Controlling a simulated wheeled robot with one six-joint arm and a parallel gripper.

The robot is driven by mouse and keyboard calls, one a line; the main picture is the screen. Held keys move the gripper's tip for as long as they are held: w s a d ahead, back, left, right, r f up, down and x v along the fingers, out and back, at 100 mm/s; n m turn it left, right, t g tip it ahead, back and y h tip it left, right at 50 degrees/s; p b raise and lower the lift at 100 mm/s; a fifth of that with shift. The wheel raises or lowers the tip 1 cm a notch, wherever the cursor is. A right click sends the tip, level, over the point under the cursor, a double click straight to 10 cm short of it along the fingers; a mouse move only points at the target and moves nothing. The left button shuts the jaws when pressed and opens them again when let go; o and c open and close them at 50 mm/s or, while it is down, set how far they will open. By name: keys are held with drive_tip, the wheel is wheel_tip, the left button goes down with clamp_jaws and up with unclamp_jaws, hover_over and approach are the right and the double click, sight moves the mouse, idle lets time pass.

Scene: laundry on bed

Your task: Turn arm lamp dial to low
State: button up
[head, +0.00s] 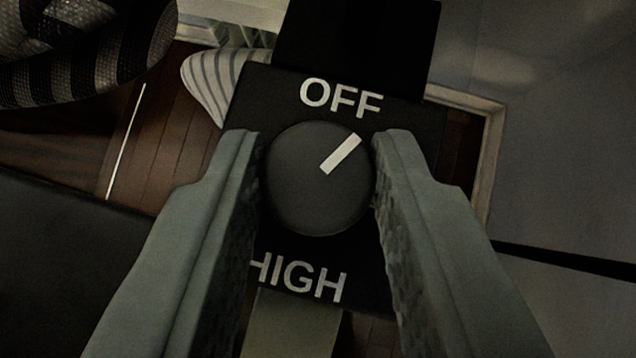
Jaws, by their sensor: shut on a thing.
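The lamp dial (305,205) is a round dark grey knob with a white pointer line, set on a black panel (410,110). "OFF" is printed above the dial and "HIGH" below it; no "LOW" label shows, and parts of the panel's sides are hidden behind the fingers. The pointer slants up and to the right, its tip just under the right end of "OFF". My gripper (318,185) is shut on the dial, with one finger at its left side and one at its right.
A dark, banded rounded object (90,60) is at the upper left, with a striped pale item (215,85) beside the panel. Brown wood flooring (60,150) shows behind at the left. A plain grey wall (570,150) fills the right, with a thin dark bar crossing it.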

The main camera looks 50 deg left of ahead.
drive_tip(key=o, duration=1)
drive_tip(key=shift+c, duration=0.2)
drive_tip(key=v, duration=1.7)
drive_tip(key=shift+r, duration=0.2)
drive_tip(key=shift+d, duration=0.1)
